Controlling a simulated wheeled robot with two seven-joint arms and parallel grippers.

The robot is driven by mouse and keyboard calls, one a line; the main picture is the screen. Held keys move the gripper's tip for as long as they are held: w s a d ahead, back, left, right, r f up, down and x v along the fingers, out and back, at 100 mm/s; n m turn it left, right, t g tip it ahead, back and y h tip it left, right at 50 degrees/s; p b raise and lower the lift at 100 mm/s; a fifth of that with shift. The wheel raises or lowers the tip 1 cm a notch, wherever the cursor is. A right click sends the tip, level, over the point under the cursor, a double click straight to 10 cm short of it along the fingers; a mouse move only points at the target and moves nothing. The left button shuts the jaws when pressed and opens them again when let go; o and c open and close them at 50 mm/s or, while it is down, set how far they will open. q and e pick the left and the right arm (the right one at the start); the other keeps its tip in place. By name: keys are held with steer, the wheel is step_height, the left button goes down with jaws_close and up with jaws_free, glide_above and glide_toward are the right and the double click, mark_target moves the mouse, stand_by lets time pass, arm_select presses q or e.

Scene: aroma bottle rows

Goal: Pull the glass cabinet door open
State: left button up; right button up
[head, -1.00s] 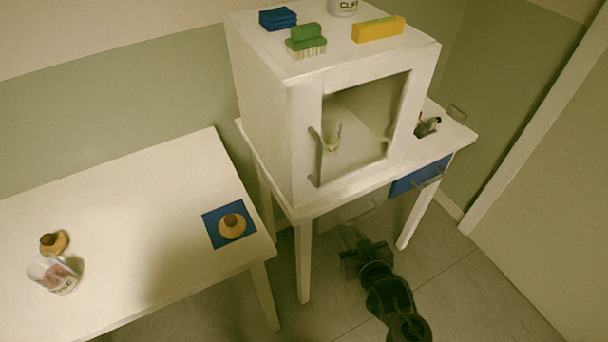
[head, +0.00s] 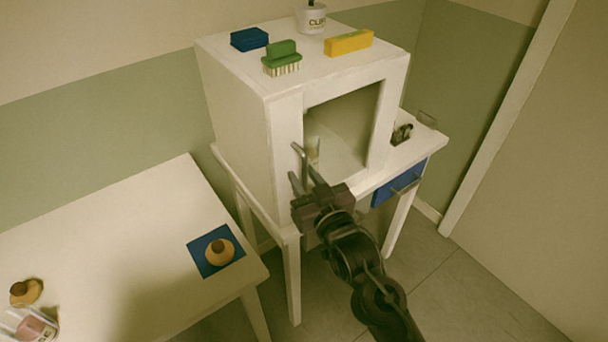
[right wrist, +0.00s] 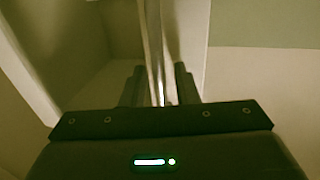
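The white cabinet (head: 238,115) stands on a white side table. Its glass door (head: 345,125) has a white frame and looks shut. The upright metal handle (head: 299,155) is at the door's left side; its lower part is hidden behind my gripper. My right gripper (head: 305,179) is in front of the handle with its fingers apart. In the right wrist view, the handle bar (right wrist: 154,45) runs between the two open fingers (right wrist: 159,88); I cannot tell whether they touch it. A small vessel shows faintly behind the glass. My left gripper is out of view.
A blue sponge stack (head: 249,39), green brush (head: 282,60), yellow box (head: 349,42) and white cup (head: 311,19) stand on the cabinet. A blue drawer (head: 399,182) is at right. A white table (head: 110,235) is at left. Floor is clear at right.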

steer(key=shift+w, duration=0.2)
steer(key=shift+c, duration=0.4)
jaws_close()
steer(key=shift+s, duration=0.15)
